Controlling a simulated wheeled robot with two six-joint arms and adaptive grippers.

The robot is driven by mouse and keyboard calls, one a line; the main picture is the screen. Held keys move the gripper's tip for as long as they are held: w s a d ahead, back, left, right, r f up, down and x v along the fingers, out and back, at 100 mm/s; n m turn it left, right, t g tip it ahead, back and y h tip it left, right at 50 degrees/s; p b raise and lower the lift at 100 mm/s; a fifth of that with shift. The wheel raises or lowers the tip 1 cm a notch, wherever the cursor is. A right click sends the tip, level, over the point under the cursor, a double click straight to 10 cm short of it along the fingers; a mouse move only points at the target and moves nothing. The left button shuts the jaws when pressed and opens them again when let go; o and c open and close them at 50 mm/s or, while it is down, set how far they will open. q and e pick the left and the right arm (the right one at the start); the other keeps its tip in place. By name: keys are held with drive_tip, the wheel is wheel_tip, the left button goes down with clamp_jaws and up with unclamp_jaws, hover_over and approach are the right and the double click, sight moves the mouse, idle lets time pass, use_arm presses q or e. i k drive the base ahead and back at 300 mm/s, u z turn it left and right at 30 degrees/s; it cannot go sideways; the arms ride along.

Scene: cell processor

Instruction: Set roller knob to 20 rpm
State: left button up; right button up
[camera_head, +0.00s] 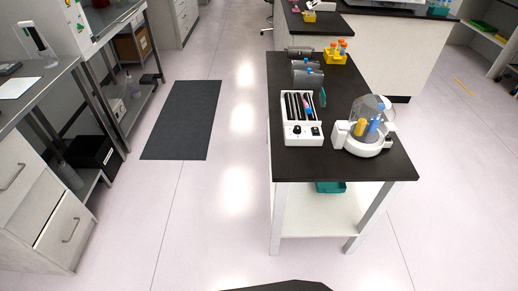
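A white roller device (300,140) with black rollers stands on the black-topped bench (350,166) right of the picture's middle. Its front panel, facing me, carries a small round dark knob (296,130) at the left and a black switch (315,131) at the right. The knob's setting and any markings are too small to read. A pink item and a blue item lie at the rollers' right side. Neither of my grippers shows in the view.
A white centrifuge-like device (362,148) with a raised clear lid stands right of the roller. Grey racks (308,76) and a yellow tube rack (336,56) stand behind. Open floor (200,235) lies before and left of the bench; a dark mat (182,120) lies there.

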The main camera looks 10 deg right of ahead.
sight(297, 131)
drive_tip(key=u, duration=0.3)
drive_tip(key=k, duration=0.25)
drive_tip(key=z, duration=1.1)
drive_tip(key=i, duration=0.75)
drive_tip(key=z, duration=0.35)
